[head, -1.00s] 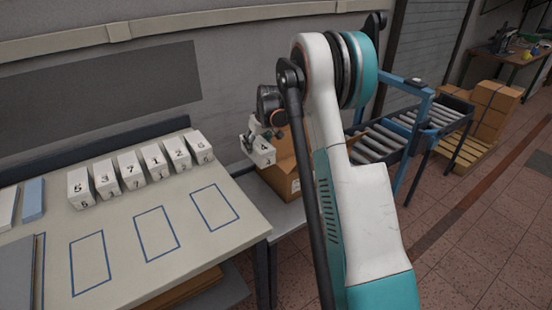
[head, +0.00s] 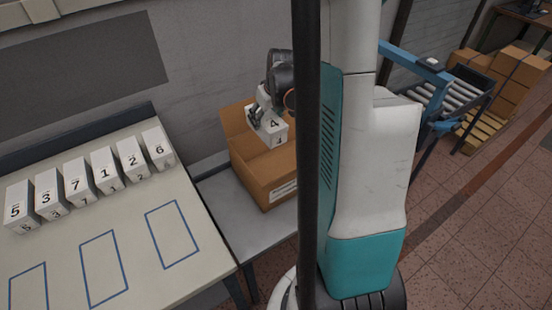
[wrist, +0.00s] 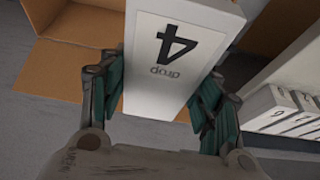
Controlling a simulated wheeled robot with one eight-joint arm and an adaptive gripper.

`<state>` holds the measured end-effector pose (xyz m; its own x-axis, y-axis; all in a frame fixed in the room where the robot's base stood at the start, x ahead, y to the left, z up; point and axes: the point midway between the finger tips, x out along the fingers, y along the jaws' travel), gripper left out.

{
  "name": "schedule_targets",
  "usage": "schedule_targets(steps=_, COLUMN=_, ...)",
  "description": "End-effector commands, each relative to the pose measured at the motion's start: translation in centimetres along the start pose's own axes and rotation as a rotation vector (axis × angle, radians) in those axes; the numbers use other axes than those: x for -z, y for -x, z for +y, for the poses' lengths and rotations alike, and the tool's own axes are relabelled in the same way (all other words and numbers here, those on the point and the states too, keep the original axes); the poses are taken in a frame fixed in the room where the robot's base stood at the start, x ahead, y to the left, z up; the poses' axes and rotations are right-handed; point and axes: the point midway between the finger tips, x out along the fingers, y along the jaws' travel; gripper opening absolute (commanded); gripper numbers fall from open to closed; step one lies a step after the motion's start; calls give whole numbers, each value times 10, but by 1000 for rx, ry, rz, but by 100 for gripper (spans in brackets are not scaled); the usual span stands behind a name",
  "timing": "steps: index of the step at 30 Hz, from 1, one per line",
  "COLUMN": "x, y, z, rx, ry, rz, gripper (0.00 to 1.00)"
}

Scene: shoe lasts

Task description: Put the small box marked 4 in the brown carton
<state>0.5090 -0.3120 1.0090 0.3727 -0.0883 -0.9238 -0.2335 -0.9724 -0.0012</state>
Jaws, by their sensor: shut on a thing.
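The small white box marked 4 (head: 272,130) is held in my gripper (head: 260,110) at the brown carton (head: 270,183). In the head view the box overlaps the carton's opening; whether its lower end is below the rim is hard to tell. In the wrist view my gripper (wrist: 160,100) is shut on the box (wrist: 175,62), with a finger on each side and the 4 upside down. The open carton (wrist: 70,62) shows beyond and to the left of the box there. My arm hides the carton's right part in the head view.
White boxes marked 5, 3, 7, 1, 2 and 6 (head: 158,148) stand in a row on the table (head: 140,210) at left. Blue outlined rectangles on it are empty. The carton sits on a lower grey surface (head: 235,220). A roller conveyor (head: 470,90) stands at right.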

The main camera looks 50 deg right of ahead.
Motion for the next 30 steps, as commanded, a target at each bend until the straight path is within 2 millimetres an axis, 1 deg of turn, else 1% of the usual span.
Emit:
schedule_targets(steps=9, x=-29, y=-70, z=0, rx=0, ry=0, rz=0, gripper=25)
schedule_targets(steps=15, x=-47, y=-114, z=0, rx=0, ry=0, rz=0, gripper=25)
schedule_targets(steps=19, x=-55, y=-132, z=0, rx=0, ry=0, rz=0, gripper=25)
schedule_targets(steps=21, x=-57, y=-138, z=0, rx=0, ry=0, rz=0, gripper=25)
schedule_targets(steps=26, x=-60, y=-144, z=0, rx=0, ry=0, rz=0, gripper=25)
schedule_targets(steps=30, x=-66, y=-161, z=0, rx=0, ry=0, rz=0, gripper=25)
